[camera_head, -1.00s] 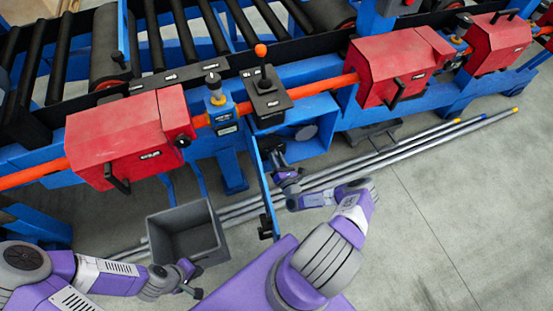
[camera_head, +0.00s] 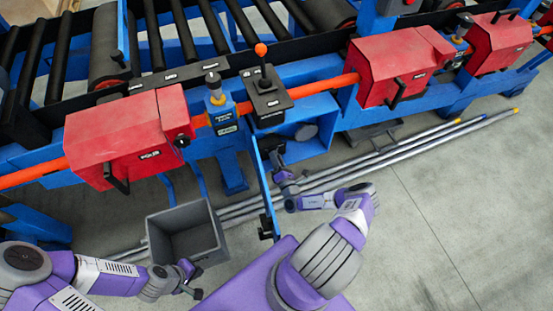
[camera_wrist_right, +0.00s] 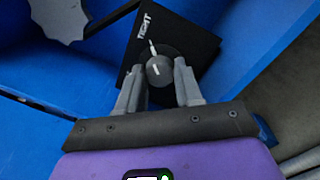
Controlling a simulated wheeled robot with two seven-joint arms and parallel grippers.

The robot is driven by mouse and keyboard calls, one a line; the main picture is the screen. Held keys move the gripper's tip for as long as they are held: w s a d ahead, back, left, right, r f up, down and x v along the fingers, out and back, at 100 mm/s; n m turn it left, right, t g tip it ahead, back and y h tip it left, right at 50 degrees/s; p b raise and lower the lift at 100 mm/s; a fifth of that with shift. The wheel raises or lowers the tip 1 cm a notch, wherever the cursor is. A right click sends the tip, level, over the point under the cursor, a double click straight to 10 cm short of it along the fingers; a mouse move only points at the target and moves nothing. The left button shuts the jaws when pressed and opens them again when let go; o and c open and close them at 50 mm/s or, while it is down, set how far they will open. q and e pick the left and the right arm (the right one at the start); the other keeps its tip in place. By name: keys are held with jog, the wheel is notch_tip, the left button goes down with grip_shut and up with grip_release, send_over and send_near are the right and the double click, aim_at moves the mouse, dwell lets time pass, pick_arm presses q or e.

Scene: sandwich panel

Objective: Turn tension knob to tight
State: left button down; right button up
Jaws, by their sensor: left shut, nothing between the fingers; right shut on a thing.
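The tension knob (camera_wrist_right: 159,70) is a dark round knob on a black plate (camera_wrist_right: 196,48) in the right wrist view. The plate bears the word TIGHT, with a white line beside it pointing toward the knob. A short white mark shows on the knob's face. My right gripper (camera_wrist_right: 160,88) is shut on the knob, with a finger on each side. In the head view my right gripper (camera_head: 279,163) reaches into the open blue cabinet, and the knob cannot be made out there. My left gripper (camera_head: 194,281) is shut and empty beside the grey bin.
The blue cabinet (camera_head: 312,146) has its door (camera_head: 264,190) swung out toward me, left of my right arm. A grey bin (camera_head: 187,235) stands on the floor to the left. Long metal pipes (camera_head: 430,142) lie on the floor. Red-covered machine units (camera_head: 118,135) stand behind.

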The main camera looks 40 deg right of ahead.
jog(key=shift+a, duration=0.1)
jog(key=o, duration=1)
jog(key=p+v, duration=0.2)
jog(key=v, duration=0.5)
jog(key=shift+s, duration=0.3)
